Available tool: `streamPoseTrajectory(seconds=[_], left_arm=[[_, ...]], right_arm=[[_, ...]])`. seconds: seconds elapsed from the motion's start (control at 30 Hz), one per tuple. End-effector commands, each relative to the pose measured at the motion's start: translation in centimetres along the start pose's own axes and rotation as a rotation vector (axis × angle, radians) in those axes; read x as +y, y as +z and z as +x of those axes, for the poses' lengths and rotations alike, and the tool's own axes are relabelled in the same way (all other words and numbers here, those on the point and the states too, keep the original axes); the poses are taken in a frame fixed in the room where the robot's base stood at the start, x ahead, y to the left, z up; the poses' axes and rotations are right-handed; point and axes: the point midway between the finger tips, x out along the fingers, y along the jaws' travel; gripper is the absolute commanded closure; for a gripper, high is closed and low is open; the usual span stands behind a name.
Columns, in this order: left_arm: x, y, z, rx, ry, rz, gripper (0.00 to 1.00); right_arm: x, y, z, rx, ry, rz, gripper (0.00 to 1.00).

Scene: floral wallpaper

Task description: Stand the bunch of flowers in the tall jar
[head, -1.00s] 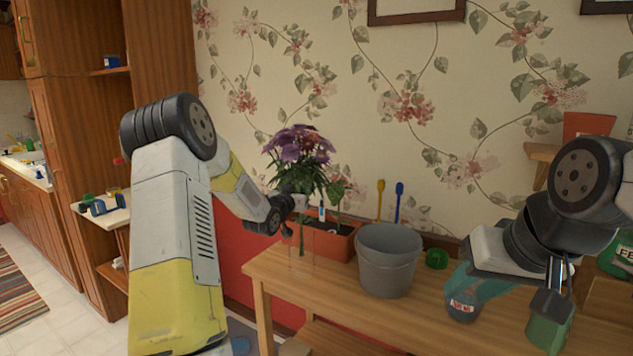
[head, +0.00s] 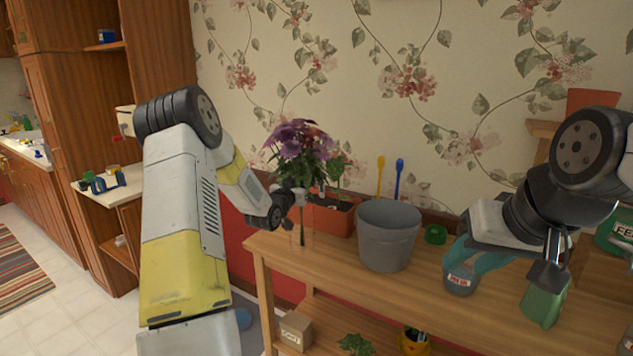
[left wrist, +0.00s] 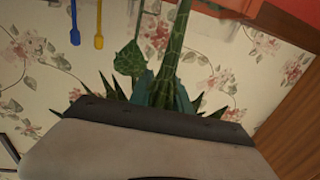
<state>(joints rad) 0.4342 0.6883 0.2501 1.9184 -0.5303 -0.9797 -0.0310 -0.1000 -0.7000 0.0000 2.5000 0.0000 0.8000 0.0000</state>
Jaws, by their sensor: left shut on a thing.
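The bunch of purple flowers (head: 300,140) is upright above the left end of the wooden table, its green leaves spreading below the blooms. My left gripper (head: 298,197) is shut on its stems, which also show in the left wrist view (left wrist: 178,45). The tall jar (head: 313,236) is clear glass and faint, on the table's left end below my left gripper. The lower stems (head: 302,232) show within the jar's outline; their exact depth is hard to tell.
A grey bucket (head: 388,240) stands right of the jar, and an orange planter (head: 335,220) behind it. A lower shelf holds a box (head: 296,330).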

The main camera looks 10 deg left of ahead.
Motion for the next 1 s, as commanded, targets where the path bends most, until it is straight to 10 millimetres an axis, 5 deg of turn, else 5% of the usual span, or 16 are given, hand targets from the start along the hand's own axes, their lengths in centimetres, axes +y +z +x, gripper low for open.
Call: streamPoseTrajectory(seconds=[0.17, 0.53, 1.0], left_arm=[[0.0, -0.1, 0.0, 0.001, 0.0, 0.0, 0.51], [-0.1, 0.0, -0.5, -0.001, -0.001, 0.0, 0.51], [-0.1, 0.0, -7.3, 0.0, -0.001, 0.0, 0.51]], right_arm=[[0.0, 0.0, 0.0, 0.0, 0.0, 0.0, 0.64], [0.0, 0.0, 0.0, 0.0, 0.0, 0.0, 0.64], [0.0, 0.0, 0.0, 0.0, 0.0, 0.0, 0.64]])
